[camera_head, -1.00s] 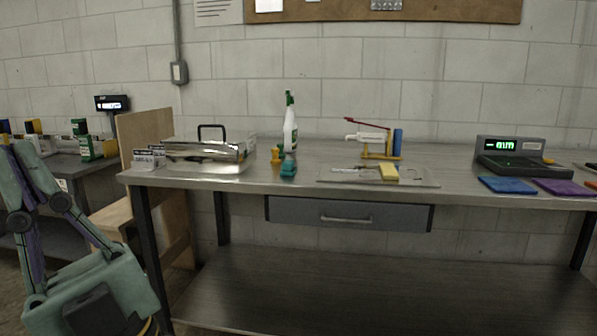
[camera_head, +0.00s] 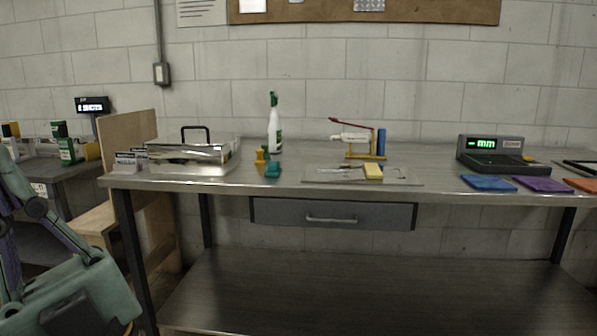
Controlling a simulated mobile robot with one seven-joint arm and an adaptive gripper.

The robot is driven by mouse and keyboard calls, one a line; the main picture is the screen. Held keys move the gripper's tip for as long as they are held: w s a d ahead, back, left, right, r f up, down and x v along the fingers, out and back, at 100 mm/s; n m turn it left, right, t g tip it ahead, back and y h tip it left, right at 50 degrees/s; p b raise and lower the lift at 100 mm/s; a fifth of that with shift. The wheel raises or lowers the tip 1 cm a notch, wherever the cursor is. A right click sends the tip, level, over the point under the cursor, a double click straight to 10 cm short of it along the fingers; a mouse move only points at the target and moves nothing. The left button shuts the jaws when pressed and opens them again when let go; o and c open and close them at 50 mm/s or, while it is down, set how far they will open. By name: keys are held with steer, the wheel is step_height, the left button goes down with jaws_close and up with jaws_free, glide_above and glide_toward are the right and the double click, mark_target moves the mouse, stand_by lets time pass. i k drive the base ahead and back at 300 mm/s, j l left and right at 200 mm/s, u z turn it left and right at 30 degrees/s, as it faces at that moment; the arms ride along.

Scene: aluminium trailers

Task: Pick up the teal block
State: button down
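The teal block (camera_head: 272,170) is a small piece with a narrower upper part. It stands on the metal workbench (camera_head: 225,184) near its front edge, left of the middle. My gripper is not in view, and nothing visible holds the block.
A spray bottle (camera_head: 275,130) stands behind the block. A shiny lidded box (camera_head: 192,155) is to its left. A drawer (camera_head: 290,213) hangs under the bench.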

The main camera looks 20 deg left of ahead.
mark_target(274, 170)
steer(key=i+u, duration=0.15)
steer(key=u, duration=1)
steer(key=i+l+u, duration=0.3)
steer(key=l+u, duration=0.3)
steer(key=i+l+u, duration=0.45)
steer(key=l, duration=0.4)
steer(key=l+u, duration=0.2)
steer(key=l, duration=0.4)
steer(key=i+l, duration=0.1)
steer(key=l, duration=0.35)
steer(key=i+l, duration=0.1)
steer(key=l, duration=0.35)
steer(key=i+l, duration=0.1)
steer(key=l, duration=0.3)
